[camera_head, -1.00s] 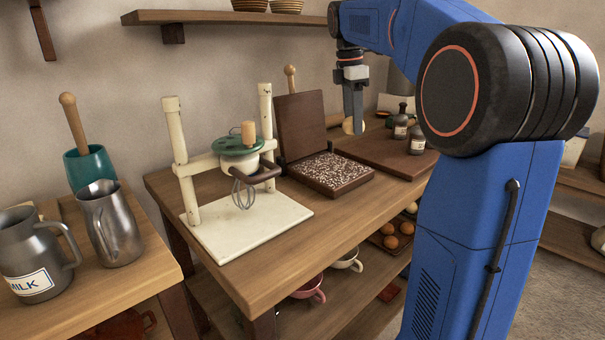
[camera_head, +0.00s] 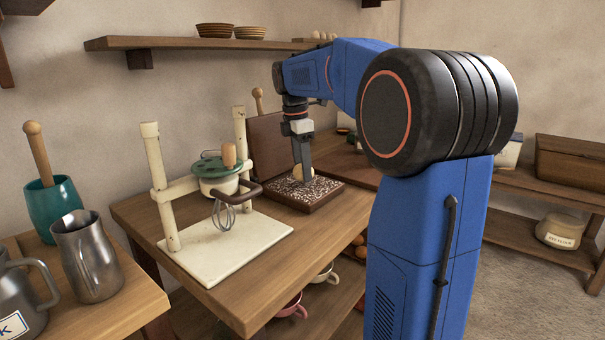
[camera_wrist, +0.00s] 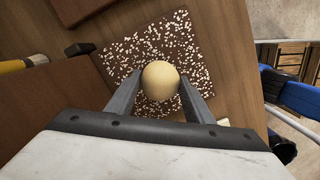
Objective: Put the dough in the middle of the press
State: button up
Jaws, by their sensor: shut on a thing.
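The dough (camera_wrist: 160,80) is a pale, smooth ball held between the two fingers of my gripper (camera_wrist: 158,97) in the wrist view. In the head view the dough (camera_head: 299,173) shows beside my fingertips (camera_head: 303,174). The press (camera_head: 326,189) is a dark brown hinged box with a speckled white-and-brown lower plate. Its lid (camera_head: 268,148) stands open behind the plate. My gripper and the dough are over the speckled plate (camera_wrist: 125,55). I cannot tell whether the dough touches it.
A mixer stand with a whisk (camera_head: 223,214) and a pale base stands left of the press on the wooden table (camera_head: 185,275). A metal jug (camera_head: 88,255) and a teal pot (camera_head: 54,205) stand on a nearer table at left. A wall shelf (camera_head: 180,43) is above.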

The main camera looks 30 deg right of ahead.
aim_at(298, 177)
jog(key=shift+f, duration=0.95)
jog(key=shift+f, duration=0.1)
jog(key=o, duration=0.8)
jog(key=r, duration=0.4)
jog(key=a+r, duration=0.1)
jog(key=r, duration=0.7)
jog(key=shift+w+a+r, duration=0.1)
jog(key=shift+w+a, duration=0.05)
jog(key=shift+a, duration=0.05)
